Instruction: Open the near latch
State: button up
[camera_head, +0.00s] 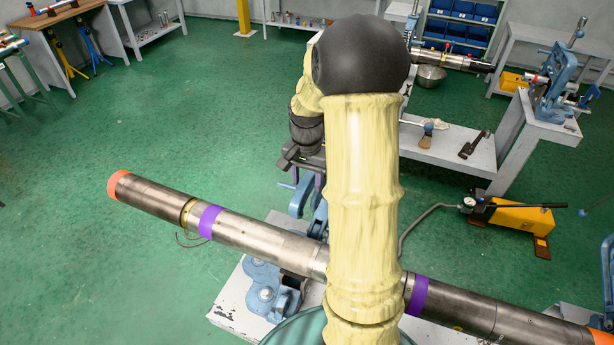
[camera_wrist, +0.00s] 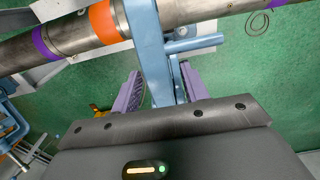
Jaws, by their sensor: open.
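My gripper (camera_wrist: 161,86) is open, its two purple fingers standing on either side of a blue metal bar in the wrist view. The bar (camera_wrist: 148,45) is the blue vise's upright latch part, with a short round blue handle (camera_wrist: 194,43) sticking out to the right. I cannot tell whether the fingers touch it. In the head view my gripper (camera_head: 312,172) is partly hidden behind my arm, just above blue latch parts (camera_head: 300,197) beyond the pipe. The steel pipe (camera_head: 250,234) lies across the blue vise (camera_head: 268,284). My arm hides much of the vise.
The vise stands on a pale bench (camera_head: 232,308). A yellow hydraulic pump (camera_head: 522,218) with a hose is on the green floor at right. A white workbench (camera_head: 450,150) with a wrench (camera_head: 474,145) stands behind. Open floor lies to the left.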

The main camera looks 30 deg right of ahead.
jog(key=shift+f, duration=0.1)
grip_shut()
